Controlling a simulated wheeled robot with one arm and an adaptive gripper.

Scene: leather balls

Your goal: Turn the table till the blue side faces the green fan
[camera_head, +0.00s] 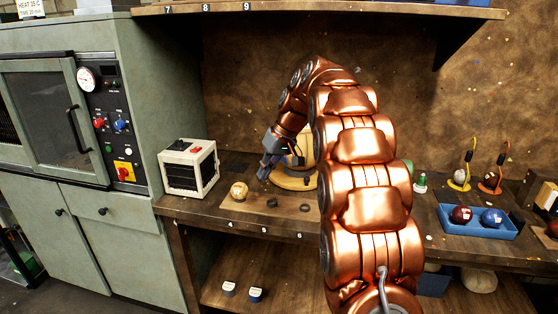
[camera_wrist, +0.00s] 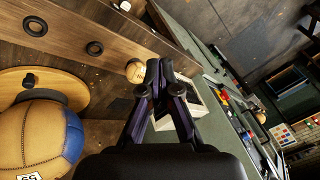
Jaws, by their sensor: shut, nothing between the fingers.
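The round wooden turntable (camera_head: 293,182) stands on the bench, partly hidden by my arm; its edge also shows in the wrist view (camera_wrist: 14,84). A large tan leather ball (camera_head: 307,147) sits on it. In the wrist view the ball (camera_wrist: 25,135) has a blue panel on its right side and a white number label low down. My gripper (camera_head: 264,172) is beside the turntable's left edge. In the wrist view my gripper's fingertips (camera_wrist: 158,72) are together, with nothing held. I cannot make out a green fan for certain; a cream box (camera_head: 188,167) with dark grilles stands left.
A small tan ball (camera_head: 239,191) and dark rings (camera_head: 272,203) lie on the bench in front of the turntable. A blue tray (camera_head: 475,230) with a red and a blue ball is at right. A shelf (camera_head: 330,11) hangs above. A grey-green cabinet (camera_head: 100,215) is at left.

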